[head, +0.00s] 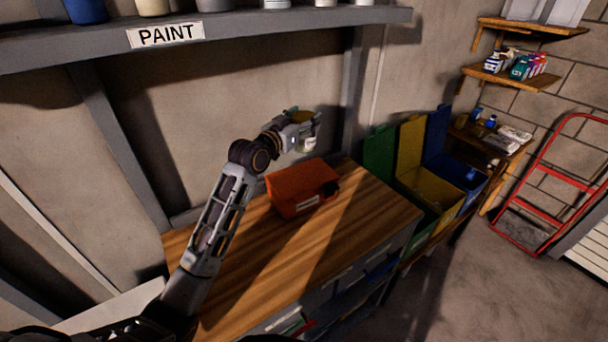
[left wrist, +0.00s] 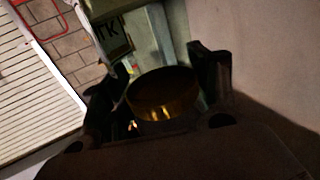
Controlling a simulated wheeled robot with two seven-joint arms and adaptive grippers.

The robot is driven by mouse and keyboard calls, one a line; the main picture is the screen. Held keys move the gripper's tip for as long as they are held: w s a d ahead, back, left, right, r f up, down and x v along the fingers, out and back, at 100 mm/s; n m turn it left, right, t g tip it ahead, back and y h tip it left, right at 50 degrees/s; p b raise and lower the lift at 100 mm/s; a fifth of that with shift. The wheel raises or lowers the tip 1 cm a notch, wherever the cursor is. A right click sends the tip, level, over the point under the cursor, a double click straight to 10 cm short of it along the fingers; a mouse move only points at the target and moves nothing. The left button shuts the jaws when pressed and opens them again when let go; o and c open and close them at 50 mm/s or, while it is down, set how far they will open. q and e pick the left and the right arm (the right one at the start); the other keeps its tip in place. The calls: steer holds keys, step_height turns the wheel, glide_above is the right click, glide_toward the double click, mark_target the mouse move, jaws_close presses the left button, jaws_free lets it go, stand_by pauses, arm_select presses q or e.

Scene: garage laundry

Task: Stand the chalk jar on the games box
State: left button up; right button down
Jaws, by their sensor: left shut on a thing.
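My left gripper (head: 302,131) is shut on a jar (head: 308,144), which I take to be the chalk jar. The jar looks pale with a label and is held roughly upright, partly hidden by the fingers. In the left wrist view its round gold-brown lid (left wrist: 162,92) sits between the two dark fingers (left wrist: 160,90). An orange-red box (head: 300,188) lies on the workbench, below the jar in the picture. It has a white label too small to read, so I cannot tell if it is the games box. The jar appears above and apart from it. My right gripper is not in view.
The wooden workbench (head: 262,262) is bare in front of the box. A grey shelf (head: 270,35) marked PAINT holds several cans above. Bins with green, yellow (head: 412,150) and blue lids stand to the right. A red hand truck (head: 535,195) is farther right.

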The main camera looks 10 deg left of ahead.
mark_target(304, 149)
arm_select(q)
steer(key=shift+f, duration=0.55)
step_height(304, 149, down, 4)
steer(key=shift+f, duration=0.55)
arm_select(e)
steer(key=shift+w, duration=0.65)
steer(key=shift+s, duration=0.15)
arm_select(q)
steer(key=shift+f, duration=1.95)
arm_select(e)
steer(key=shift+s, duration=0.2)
